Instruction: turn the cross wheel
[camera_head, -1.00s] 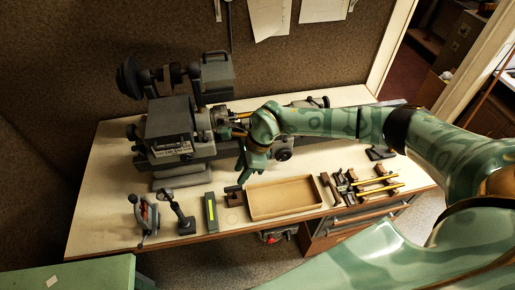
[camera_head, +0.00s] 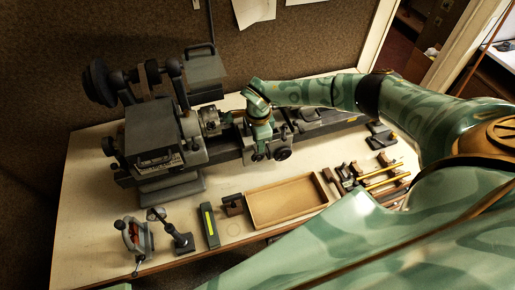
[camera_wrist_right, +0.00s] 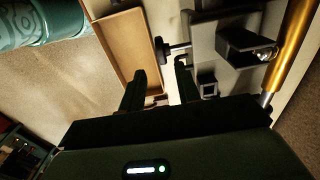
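The grey lathe (camera_head: 215,150) stands along the back of the bench. A dark round handwheel (camera_head: 283,154) shows at the front of its carriage, just right of my right gripper (camera_head: 260,151). The gripper points down at the carriage front and partly hides it. In the right wrist view, my right gripper (camera_wrist_right: 160,82) has its two dark fingers apart. A dark wheel (camera_wrist_right: 159,50) on a short metal shaft shows edge-on just beyond the fingertips, with no clear grip on it. I cannot tell which wheel this is in the head view. My left gripper is not in view.
A shallow wooden tray (camera_head: 250,211) lies in front of the carriage. Brass-coloured rods and tools (camera_head: 380,177) lie to its right. A yellow-marked block (camera_head: 209,226) and two upright tools (camera_head: 135,238) stand front left. The lathe head fills the back left.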

